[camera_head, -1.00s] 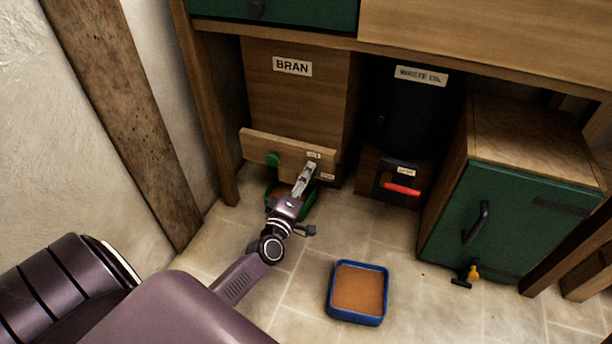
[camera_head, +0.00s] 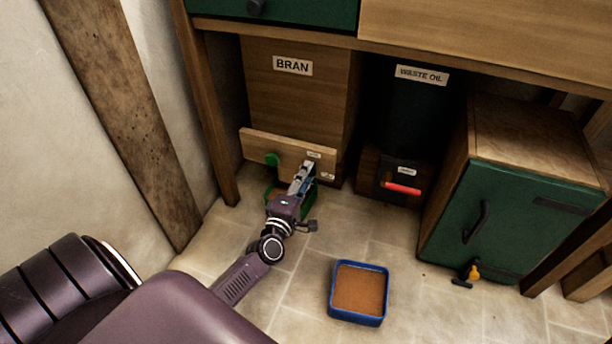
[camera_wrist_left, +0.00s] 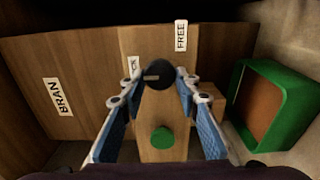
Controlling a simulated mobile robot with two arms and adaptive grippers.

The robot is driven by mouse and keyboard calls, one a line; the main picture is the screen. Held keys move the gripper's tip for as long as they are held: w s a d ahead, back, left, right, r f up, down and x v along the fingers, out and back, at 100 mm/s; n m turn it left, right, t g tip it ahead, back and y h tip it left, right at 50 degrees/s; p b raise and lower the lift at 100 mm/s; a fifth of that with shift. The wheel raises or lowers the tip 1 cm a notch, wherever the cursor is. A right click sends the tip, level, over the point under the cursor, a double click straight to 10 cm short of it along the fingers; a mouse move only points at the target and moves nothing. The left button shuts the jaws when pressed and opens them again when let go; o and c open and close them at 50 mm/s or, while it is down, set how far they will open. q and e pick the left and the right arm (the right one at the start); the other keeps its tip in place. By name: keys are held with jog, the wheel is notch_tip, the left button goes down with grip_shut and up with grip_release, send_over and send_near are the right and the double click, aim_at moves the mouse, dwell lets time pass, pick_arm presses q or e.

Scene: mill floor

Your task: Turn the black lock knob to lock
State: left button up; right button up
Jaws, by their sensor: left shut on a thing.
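The black lock knob (camera_wrist_left: 158,75) is on the wooden front of the bran bin and lies between the two fingertips in the left wrist view. A light mark on it extends left, near a small, partly covered label (camera_wrist_left: 134,66). A FREE label (camera_wrist_left: 181,36) is on the panel beyond it. My left gripper (camera_head: 303,170), also in the wrist view (camera_wrist_left: 159,74), is shut on the knob. In the head view the gripper hides the knob. My right gripper is in neither view.
A green knob (camera_head: 272,160) is on the same board (camera_head: 255,143). A green tray (camera_wrist_left: 287,75) with brown contents sits below. A blue tray (camera_head: 358,318) stands on open floor. A waste oil unit (camera_head: 420,110) and green-doored cabinet (camera_head: 500,215) are to the right.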

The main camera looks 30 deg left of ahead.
pick_arm(q)
jog(key=o, duration=1.1)
jog(key=v, duration=1.2)
